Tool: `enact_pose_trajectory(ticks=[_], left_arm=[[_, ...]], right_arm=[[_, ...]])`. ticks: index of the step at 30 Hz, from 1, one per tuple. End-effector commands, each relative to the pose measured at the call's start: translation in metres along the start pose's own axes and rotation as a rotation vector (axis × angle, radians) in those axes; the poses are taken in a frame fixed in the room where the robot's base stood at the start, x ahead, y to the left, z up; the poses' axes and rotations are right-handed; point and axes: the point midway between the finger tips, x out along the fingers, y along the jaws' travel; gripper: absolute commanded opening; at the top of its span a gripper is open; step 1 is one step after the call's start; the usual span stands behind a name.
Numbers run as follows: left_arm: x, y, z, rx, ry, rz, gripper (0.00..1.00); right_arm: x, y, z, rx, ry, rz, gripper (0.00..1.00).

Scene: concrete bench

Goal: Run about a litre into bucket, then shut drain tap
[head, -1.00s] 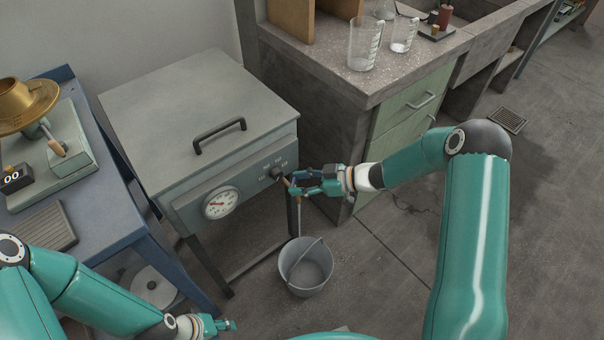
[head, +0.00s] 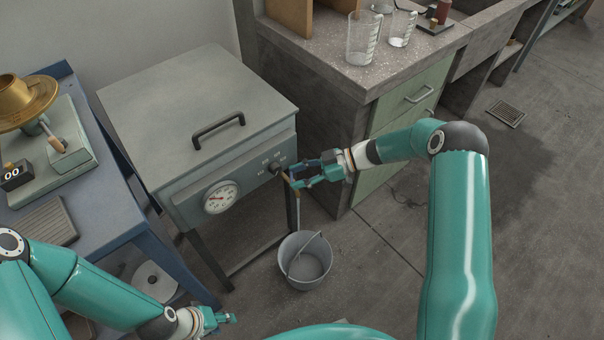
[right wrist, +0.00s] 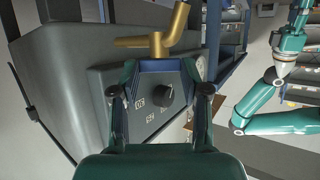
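The grey bucket (head: 305,262) stands on the floor below the brass drain tap (head: 287,178) of the grey cabinet. A thin stream (head: 298,212) falls from the tap into it; the level inside is hard to make out. My right gripper (head: 293,178) is at the tap. In the right wrist view, the tips of my right gripper (right wrist: 159,66) come together at the brass tap (right wrist: 157,42) and appear shut on its handle. My left gripper (head: 231,318) is low at the front, away from the bucket; its opening is too small to judge.
The cabinet (head: 180,115) has a dial (head: 221,197) and a dark knob (head: 275,168) close to the tap. A stone bench (head: 385,85) with glass beakers (head: 362,40) stands behind at the right. A blue table (head: 110,180) is at the left. The floor right of the bucket is clear.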

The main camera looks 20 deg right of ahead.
Motion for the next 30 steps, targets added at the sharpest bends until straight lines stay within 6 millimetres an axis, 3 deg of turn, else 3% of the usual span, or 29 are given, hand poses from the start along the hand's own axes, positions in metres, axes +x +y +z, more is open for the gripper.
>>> enact_pose_trajectory(ticks=[1,5,19,30], left_arm=[[0.000,0.000,0.000,0.000,0.000,0.000,0.40],[0.000,0.000,0.000,0.000,0.000,0.000,0.40],[-0.001,0.000,0.000,0.000,0.000,0.000,0.40],[-0.001,0.000,0.000,0.000,0.000,0.000,0.40]], right_arm=[[-0.002,0.006,-0.004,-0.005,0.001,0.016,0.52],[-0.002,0.005,-0.003,-0.004,0.002,0.014,0.71],[-0.006,0.003,-0.002,-0.002,0.001,0.009,0.71],[-0.055,0.005,-0.001,-0.003,0.000,0.012,0.71]])
